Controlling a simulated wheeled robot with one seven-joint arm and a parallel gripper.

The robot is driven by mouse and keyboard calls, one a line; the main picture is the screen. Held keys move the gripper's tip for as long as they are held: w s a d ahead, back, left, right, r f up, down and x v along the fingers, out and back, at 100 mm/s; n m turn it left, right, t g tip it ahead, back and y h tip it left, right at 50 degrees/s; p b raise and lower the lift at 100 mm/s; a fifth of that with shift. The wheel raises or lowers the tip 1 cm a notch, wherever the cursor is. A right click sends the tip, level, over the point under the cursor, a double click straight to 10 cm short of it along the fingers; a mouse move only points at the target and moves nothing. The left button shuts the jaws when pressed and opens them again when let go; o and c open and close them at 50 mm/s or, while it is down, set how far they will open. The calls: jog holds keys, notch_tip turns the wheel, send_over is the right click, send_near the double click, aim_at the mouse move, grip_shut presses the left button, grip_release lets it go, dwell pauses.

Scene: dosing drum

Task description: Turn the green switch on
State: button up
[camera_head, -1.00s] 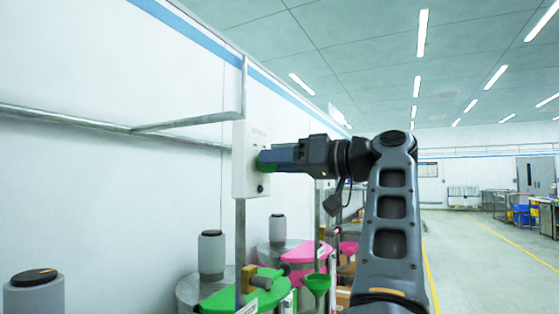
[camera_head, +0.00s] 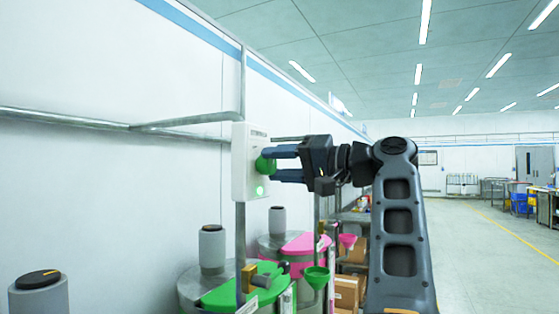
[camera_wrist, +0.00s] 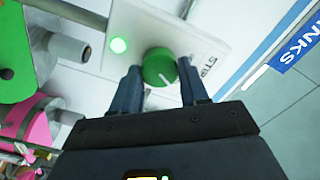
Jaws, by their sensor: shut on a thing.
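The green switch (camera_head: 263,165) is a round knob on the front of a white box (camera_head: 238,178) mounted on a metal post. It also shows in the wrist view (camera_wrist: 158,66), with a pale pointer line on its face. A small green lamp (camera_head: 259,190) on the box below the knob glows; it glows in the wrist view too (camera_wrist: 119,45). My gripper (camera_head: 274,163) is shut on the knob, with one dark finger on each side of it. In the head view the fingers sit one above the other.
Below the box stand drums with a green lid (camera_head: 235,292) and a pink lid (camera_head: 302,245), with grey cylinders beside them. A metal rail (camera_head: 60,117) runs along the white wall at left. Open floor (camera_head: 480,260) lies at right.

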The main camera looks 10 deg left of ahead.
dwell(0.4)
jog(key=o, duration=1.1)
jog(key=shift+c, duration=0.2)
jog(key=shift+d, duration=0.1)
jog(key=b+v, duration=0.2)
jog(key=v, duration=0.5)
jog(key=shift+d, duration=0.3)
jog(key=shift+s, duration=0.1)
